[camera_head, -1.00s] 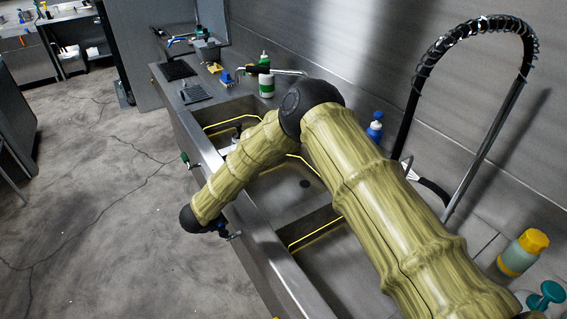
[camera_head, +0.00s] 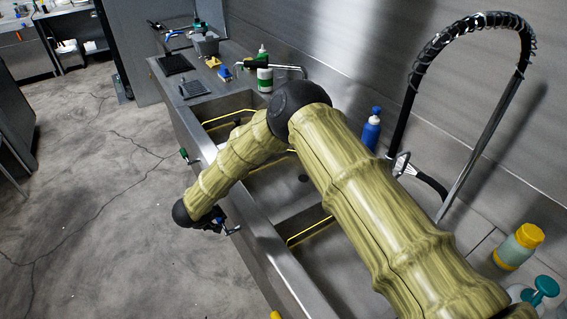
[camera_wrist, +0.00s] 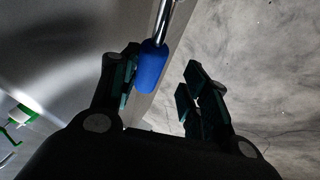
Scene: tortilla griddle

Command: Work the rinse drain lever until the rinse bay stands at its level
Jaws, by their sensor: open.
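A lever with a blue grip (camera_wrist: 152,66) and a metal rod sticks out from the front of the sink. In the head view its metal end (camera_head: 233,231) shows beside my gripper (camera_head: 219,222), at the front of the middle bay. In the wrist view my gripper (camera_wrist: 161,72) is open, with the blue grip between its fingers, nearer the left one. Whether a finger touches it I cannot tell. The middle sink bay (camera_head: 270,200) has a yellow line round its wall and a dark drain (camera_head: 303,178). My arm hides part of it; its water level cannot be made out.
A green-handled lever (camera_head: 185,155) is on the sink front further left, and a yellow one (camera_head: 275,315) is at the bottom edge. A blue bottle (camera_head: 371,130) and a hose tap (camera_head: 412,90) stand behind the bays. The floor (camera_head: 90,220) in front is clear.

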